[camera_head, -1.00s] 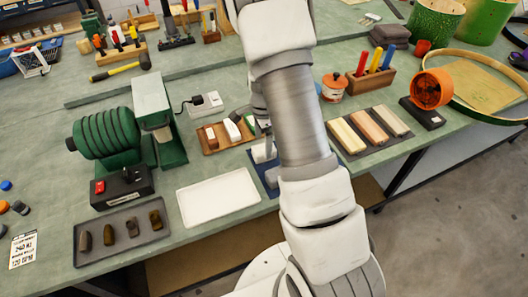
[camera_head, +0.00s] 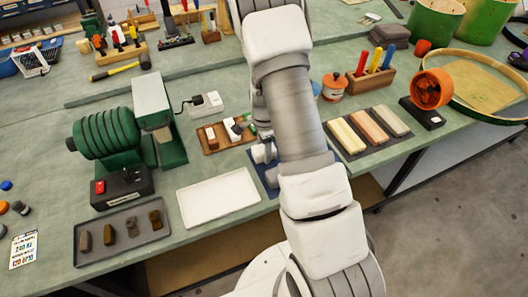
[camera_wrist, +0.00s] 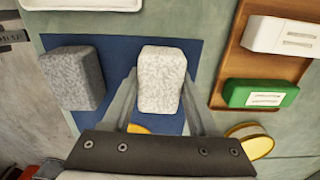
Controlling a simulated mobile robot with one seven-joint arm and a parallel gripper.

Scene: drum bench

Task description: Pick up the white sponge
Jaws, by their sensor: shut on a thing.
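The white sponge (camera_wrist: 161,66) is a pale, speckled block over the blue mat (camera_wrist: 117,50) in the wrist view. My gripper (camera_wrist: 160,88) is shut on it, with one finger along each side. I cannot tell whether the sponge touches the mat or is just above it. A grey sponge (camera_wrist: 71,78) lies to the left on the same mat, apart from my fingers. A small yellow piece (camera_wrist: 139,129) shows partly behind the gripper body. In the head view my arm hides most of the mat (camera_head: 268,178) and the held sponge cannot be made out clearly.
A wooden tray (camera_wrist: 226,62) holds a white block (camera_wrist: 281,36) and a green block (camera_wrist: 260,94) to the right. A round yellow-topped item (camera_wrist: 250,141) is near the right finger. A white tray (camera_head: 218,197) and a three-block tray (camera_head: 352,152) flank my arm.

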